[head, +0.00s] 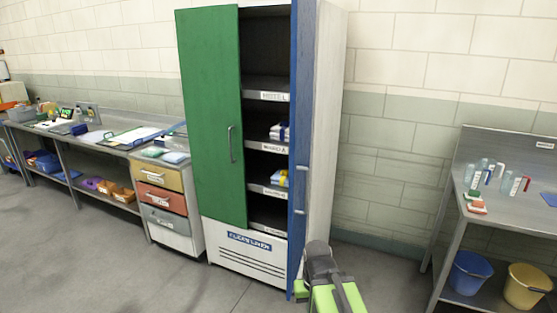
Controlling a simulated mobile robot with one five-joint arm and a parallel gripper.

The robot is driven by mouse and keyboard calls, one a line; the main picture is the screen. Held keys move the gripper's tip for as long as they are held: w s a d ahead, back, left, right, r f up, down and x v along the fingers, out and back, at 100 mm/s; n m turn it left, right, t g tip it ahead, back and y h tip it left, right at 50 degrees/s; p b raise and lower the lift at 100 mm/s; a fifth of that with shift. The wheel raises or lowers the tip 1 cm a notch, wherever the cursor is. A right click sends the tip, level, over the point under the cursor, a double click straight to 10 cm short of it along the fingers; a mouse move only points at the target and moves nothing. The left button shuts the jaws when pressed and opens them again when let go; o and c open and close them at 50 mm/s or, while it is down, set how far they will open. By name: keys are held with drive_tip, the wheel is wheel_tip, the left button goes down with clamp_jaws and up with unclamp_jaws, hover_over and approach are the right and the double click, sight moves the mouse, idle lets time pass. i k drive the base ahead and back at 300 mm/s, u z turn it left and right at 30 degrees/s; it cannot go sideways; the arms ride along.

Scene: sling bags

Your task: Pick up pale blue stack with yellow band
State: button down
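A small pale stack with a yellow band (280,178) sits on a middle shelf of the tall cabinet (265,250), below a shelf with a white label. Part of it is hidden by the cabinet's blue door (303,150), which stands open. The green door (212,120) covers the left part of the shelves. My gripper (318,258) appears low in front of the cabinet, at the bottom of the view, well apart from the stack. Its fingers cannot be made out.
Another stack with a dark blue band (279,132) sits one shelf higher. A drawer unit (168,200) stands left of the cabinet, beside a long cluttered bench (110,165). A metal table (520,215) with buckets underneath stands at right. The floor in front is clear.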

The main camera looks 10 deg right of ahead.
sight(281, 178)
drive_tip(key=z, duration=0.35)
drive_tip(key=i, duration=1)
drive_tip(key=u, duration=0.3)
